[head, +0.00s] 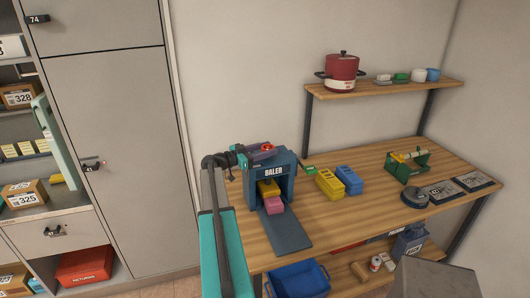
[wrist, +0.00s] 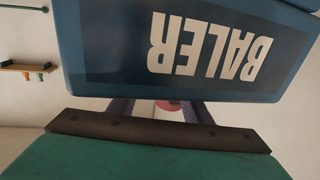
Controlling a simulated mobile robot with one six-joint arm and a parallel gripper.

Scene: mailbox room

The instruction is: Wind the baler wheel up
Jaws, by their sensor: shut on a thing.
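The blue baler (head: 285,180) stands on the wooden bench, marked BALER on its front. A yellow block (head: 268,188) and a pink block (head: 274,205) sit in its opening. My gripper (head: 262,149) is at the top of the baler, reaching in from the left. It is shut on a small red part, which I take to be the baler wheel (head: 268,147). In the wrist view the baler's lettering (wrist: 208,45) is upside down, and the red part (wrist: 168,105) shows between my fingers (wrist: 160,112). Most of the wheel is hidden by my fingers and the baler.
Yellow and blue blocks (head: 348,180) stand right of the baler. A green holder (head: 407,166) and a dark round item (head: 415,197) are farther right. A shelf (head: 385,88) with a red pot (head: 340,72) hangs above. Lockers (head: 110,150) stand left.

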